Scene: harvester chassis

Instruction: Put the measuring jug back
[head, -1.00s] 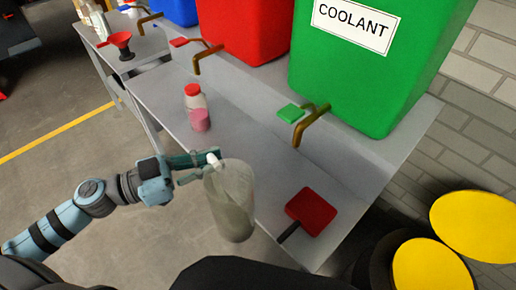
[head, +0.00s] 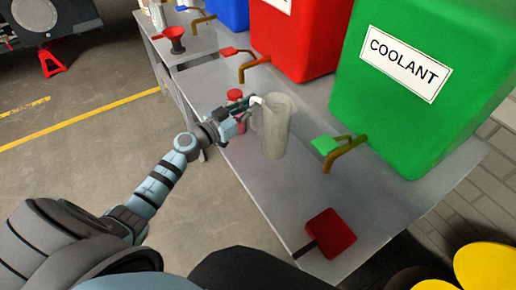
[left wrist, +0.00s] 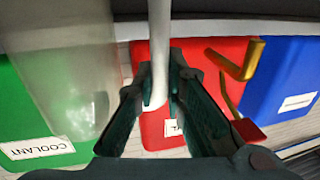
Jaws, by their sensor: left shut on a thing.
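The measuring jug (head: 277,130) is a pale, translucent pitcher with a white handle. In the head view it is upright over the middle of the grey bench, left of the green tap. I cannot tell whether its base touches the bench top. My left gripper (head: 247,104) is shut on the jug's handle, on the jug's left side. In the left wrist view the white handle (left wrist: 159,40) runs between the fingers of the left gripper (left wrist: 157,88), and the jug's body (left wrist: 65,70) is at the left. My right gripper is not in view.
A green COOLANT tank (head: 415,75), a red tank (head: 300,40) and a blue tank (head: 228,12) line the bench back, with taps. A red-lidded bottle (head: 235,95) is partly hidden by my gripper. A red scoop-like object (head: 330,233) lies at the near end of the bench (head: 275,195).

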